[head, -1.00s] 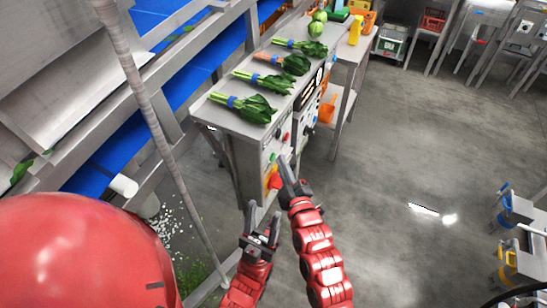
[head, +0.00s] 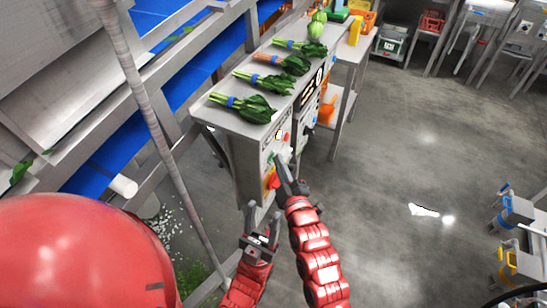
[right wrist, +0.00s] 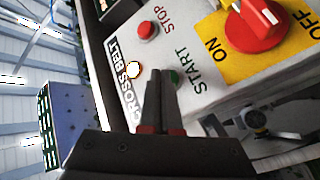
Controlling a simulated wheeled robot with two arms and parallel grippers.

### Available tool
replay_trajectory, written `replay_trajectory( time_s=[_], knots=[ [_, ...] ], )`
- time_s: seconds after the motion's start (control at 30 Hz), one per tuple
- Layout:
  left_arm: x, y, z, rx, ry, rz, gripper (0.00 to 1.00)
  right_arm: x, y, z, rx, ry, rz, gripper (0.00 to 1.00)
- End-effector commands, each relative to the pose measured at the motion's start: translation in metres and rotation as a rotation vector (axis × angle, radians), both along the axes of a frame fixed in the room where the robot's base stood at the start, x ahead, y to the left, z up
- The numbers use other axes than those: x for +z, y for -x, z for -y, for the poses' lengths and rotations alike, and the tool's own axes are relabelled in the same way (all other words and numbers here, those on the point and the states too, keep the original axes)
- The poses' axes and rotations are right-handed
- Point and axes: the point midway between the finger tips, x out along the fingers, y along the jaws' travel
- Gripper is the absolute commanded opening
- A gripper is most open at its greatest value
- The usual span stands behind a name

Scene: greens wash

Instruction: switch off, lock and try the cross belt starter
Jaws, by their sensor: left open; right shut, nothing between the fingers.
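The cross belt starter is a grey panel (right wrist: 205,85) on the front of the bench, also in the head view (head: 270,150). The right wrist view shows its red STOP button (right wrist: 147,31), green START button (right wrist: 175,78) and red rotary knob (right wrist: 255,28) on a yellow ON/OFF plate. The knob's white mark is on the side towards OFF. My right gripper (right wrist: 160,76) is shut and empty, its tips at the START button and partly covering it; I cannot tell whether they touch. My left gripper (head: 264,212) is open and empty, below the panel. No padlock is discernible.
Bundles of greens (head: 242,106) and a round green vegetable (head: 317,24) lie on the bench top (head: 222,118). A blue conveyor belt (head: 165,120) runs behind at the left. A thin grey post stands left of my arms.

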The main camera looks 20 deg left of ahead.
Motion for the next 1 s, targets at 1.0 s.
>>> replay_trajectory(
  time_s=[1.0],
  knots=[
    [-0.012, 0.000, 0.000, 0.000, 0.000, 0.000, 0.50, 0.001, 0.001, 0.016, 0.000, -0.001, 0.001, 0.00]
  ],
)
